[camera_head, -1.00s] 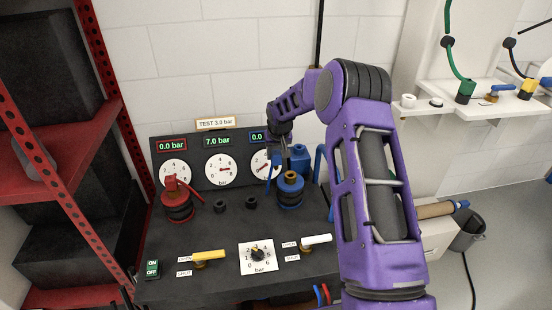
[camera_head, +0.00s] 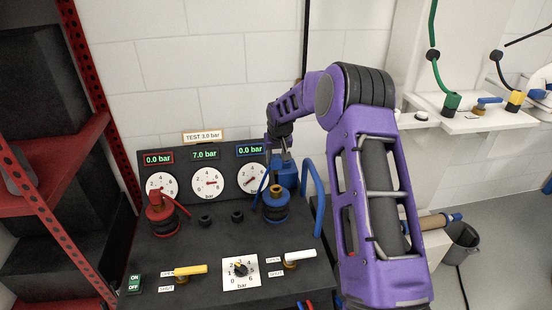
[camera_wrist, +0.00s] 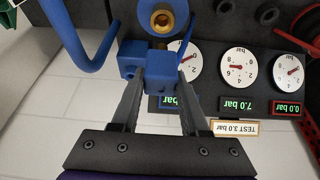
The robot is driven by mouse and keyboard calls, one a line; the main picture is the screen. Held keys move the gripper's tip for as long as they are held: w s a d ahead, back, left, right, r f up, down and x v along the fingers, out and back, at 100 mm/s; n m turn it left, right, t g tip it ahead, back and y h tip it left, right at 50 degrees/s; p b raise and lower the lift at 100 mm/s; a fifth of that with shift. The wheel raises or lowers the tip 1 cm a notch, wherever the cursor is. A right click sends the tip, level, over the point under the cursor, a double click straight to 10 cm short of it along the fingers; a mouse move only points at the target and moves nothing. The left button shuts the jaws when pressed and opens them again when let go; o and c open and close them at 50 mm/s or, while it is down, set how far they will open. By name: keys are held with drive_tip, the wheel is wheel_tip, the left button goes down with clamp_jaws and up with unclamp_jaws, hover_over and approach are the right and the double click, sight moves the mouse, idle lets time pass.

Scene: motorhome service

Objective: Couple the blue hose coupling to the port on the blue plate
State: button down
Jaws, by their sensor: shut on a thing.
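The blue hose coupling (camera_head: 286,176) is a blue block with a blue hose (camera_head: 319,190) leading off to the right. My gripper (camera_head: 285,157) is shut on it; in the wrist view the coupling (camera_wrist: 163,72) sits between the two grey fingertips. The blue port (camera_head: 276,207) is a blue cylinder with a brass top, standing on the dark bench at the right. The coupling is behind and slightly right of the port, apart from its brass ring. The wrist view shows the brass opening (camera_wrist: 162,18) uncovered, just beyond the coupling. I cannot make out a separate blue plate.
A red coupling (camera_head: 156,205) stands at the bench's left, with two black caps (camera_head: 221,217) between. Gauges (camera_head: 206,183) line the back panel. Yellow (camera_head: 190,270) and white (camera_head: 299,256) levers and a dial (camera_head: 240,270) are in front. Red shelving (camera_head: 85,160) stands left.

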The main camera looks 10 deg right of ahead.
sight(276, 173)
drive_tip(key=shift+f, duration=0.1)
drive_tip(key=shift+f+b, duration=2.1)
drive_tip(key=shift+f, duration=0.75)
drive_tip(key=shift+f+b, duration=0.2)
drive_tip(key=shift+b, duration=0.15)
drive_tip(key=shift+f+b, duration=0.65)
drive_tip(key=shift+f, duration=0.25)
drive_tip(key=shift+f, duration=0.3)
drive_tip(key=shift+f+b, duration=0.3)
drive_tip(key=shift+f, duration=0.3)
drive_tip(key=shift+c, duration=1.7)
unclamp_jaws()
drive_tip(key=shift+r, duration=0.1)
